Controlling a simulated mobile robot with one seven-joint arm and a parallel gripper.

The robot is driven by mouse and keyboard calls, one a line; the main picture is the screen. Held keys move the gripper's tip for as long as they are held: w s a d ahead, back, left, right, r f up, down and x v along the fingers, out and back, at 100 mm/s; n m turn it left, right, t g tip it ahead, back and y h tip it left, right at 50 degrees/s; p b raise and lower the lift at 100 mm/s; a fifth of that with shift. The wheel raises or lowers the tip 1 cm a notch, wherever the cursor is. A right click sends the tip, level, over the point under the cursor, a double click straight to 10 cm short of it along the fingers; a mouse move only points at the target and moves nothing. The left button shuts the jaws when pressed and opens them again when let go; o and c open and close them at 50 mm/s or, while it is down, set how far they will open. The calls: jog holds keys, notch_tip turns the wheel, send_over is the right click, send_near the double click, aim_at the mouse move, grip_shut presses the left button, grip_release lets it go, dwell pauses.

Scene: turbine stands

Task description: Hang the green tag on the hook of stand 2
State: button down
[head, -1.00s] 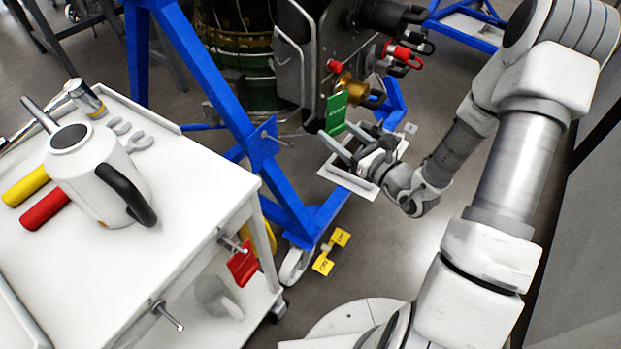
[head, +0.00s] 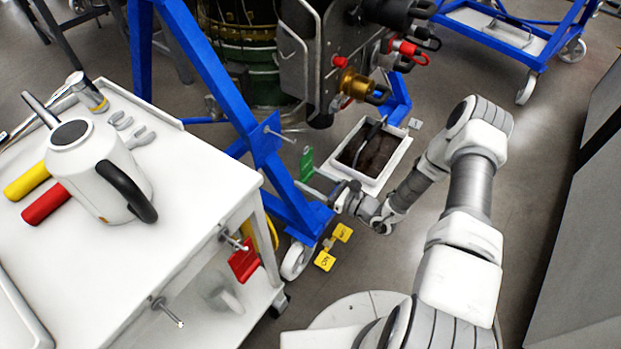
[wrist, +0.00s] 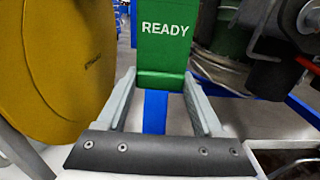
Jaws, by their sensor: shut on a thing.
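The green tag (head: 307,163), marked READY in the wrist view (wrist: 164,30), is held upright between the fingertips of my gripper (head: 318,192). In the wrist view my gripper (wrist: 160,80) is shut on the tag's lower end. A metal peg-like hook (head: 284,137) sticks out to the right from a plate on the blue stand (head: 215,85). The tag is apart from this hook, below and to its right in the head view. No stand number is readable, so I cannot tell which stand this is.
A white cart (head: 200,180) at left carries a jug (head: 95,180); a red tag (head: 243,262) hangs at its side. Yellow tags (head: 325,260) are by the stand's caster. A white tray (head: 375,182) lies behind my gripper. A yellow disc (wrist: 55,60) is close at left.

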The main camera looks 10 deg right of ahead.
jog(key=shift+b+x, duration=0.35)
jog(key=shift+x, duration=2)
jog(key=shift+w+a, duration=0.4)
jog(key=shift+a, duration=0.1)
grip_release()
jog(key=shift+p+v, duration=0.8)
jog(key=shift+v, duration=2.7)
